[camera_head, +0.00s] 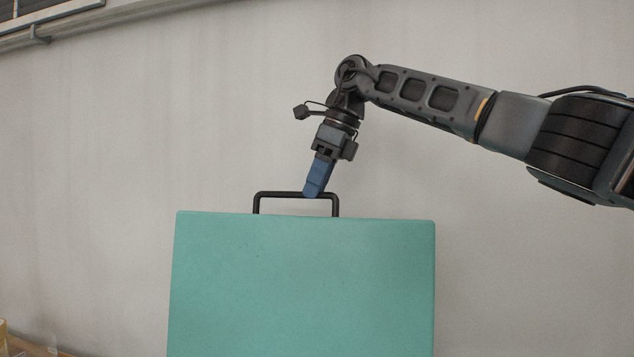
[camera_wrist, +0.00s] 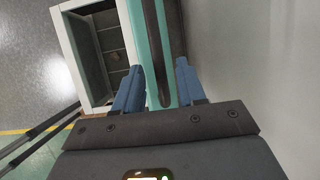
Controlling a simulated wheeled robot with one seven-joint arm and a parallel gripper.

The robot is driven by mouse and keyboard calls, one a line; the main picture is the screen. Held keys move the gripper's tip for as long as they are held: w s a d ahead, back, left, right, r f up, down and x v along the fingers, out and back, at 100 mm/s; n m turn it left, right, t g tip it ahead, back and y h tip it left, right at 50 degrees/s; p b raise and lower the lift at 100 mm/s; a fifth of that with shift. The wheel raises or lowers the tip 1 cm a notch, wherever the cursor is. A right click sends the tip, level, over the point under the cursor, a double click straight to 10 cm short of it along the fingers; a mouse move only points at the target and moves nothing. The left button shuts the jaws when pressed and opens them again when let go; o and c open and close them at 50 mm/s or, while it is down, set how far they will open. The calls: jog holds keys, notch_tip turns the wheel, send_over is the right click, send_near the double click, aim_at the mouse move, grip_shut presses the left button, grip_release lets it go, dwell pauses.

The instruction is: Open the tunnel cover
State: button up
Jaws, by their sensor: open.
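The teal cover (camera_head: 303,285) stands upright as a broad flat panel in the head view. A black handle (camera_head: 284,193) rises from its top edge. My gripper (camera_head: 312,193) points down at the right part of the handle. In the wrist view, the blue fingers of my gripper (camera_wrist: 158,68) are apart, one on each side of the dark handle bar (camera_wrist: 153,55) and the teal cover edge (camera_wrist: 170,12). Whether a finger touches the handle cannot be told. The lower part of the cover is outside the head view.
A white-edged box (camera_wrist: 72,42) with a dark, open inside lies left of the cover in the wrist view. A plain wall (camera_head: 120,110) stands behind the cover. Grey floor (camera_wrist: 25,60) with a yellow line shows at left in the wrist view.

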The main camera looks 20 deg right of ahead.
grip_shut()
dwell(0.6)
